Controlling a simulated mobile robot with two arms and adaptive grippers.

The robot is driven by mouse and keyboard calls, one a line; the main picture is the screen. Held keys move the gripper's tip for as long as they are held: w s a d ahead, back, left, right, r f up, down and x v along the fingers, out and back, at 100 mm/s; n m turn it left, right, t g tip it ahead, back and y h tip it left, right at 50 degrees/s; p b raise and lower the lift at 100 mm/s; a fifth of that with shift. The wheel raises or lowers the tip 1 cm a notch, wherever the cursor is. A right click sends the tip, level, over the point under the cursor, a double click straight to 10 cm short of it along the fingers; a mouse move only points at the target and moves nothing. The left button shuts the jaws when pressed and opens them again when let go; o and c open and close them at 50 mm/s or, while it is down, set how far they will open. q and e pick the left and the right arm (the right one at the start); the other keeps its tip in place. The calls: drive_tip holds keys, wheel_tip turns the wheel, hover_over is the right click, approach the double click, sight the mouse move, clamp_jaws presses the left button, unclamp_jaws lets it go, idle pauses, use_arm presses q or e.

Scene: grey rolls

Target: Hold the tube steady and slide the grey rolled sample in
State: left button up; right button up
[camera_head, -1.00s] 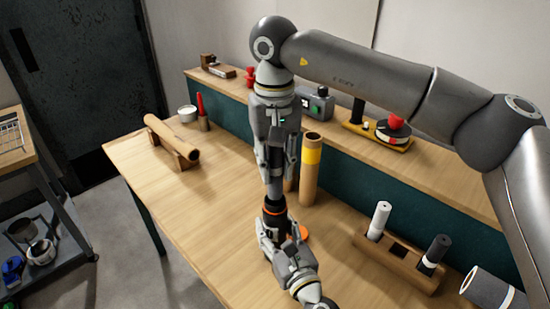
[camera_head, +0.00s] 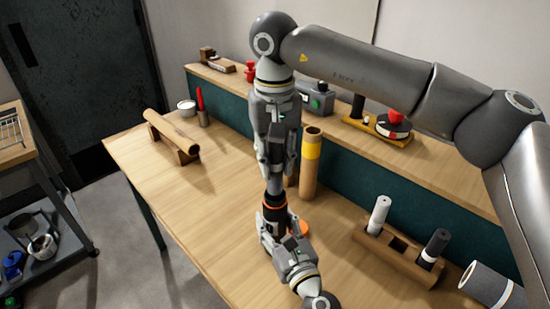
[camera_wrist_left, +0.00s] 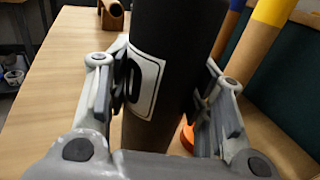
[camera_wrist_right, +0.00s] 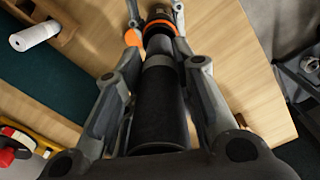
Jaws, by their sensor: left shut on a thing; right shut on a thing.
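My left gripper (camera_head: 275,240) is shut around a black tube (camera_head: 275,213) with an orange ring near its top, which stands upright over the table. In the left wrist view the tube (camera_wrist_left: 172,55) carries a white label between the fingers. My right gripper (camera_head: 275,158), directly above, is shut on a dark grey rolled sample (camera_head: 274,183). In the right wrist view the sample (camera_wrist_right: 160,110), with a lighter grey band, runs down in line with the tube. Its lower end meets the tube's mouth; how deep it sits inside I cannot tell.
A cardboard tube with a yellow band (camera_head: 311,165) stands close behind my grippers. A wooden rack (camera_head: 395,258) with a white roll (camera_head: 379,215) and a dark roll (camera_head: 436,245) is at the right. A brown tube lies on a cradle (camera_head: 187,155) at the left. The table's left middle is clear.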

sight(275, 184)
drive_tip(key=shift+f, duration=0.1)
drive_tip(key=shift+f, duration=3.15)
drive_tip(key=o, duration=1.1)
wheel_tip(275, 184, up, 12)
use_arm(q)
drive_tip(key=o, duration=1.1)
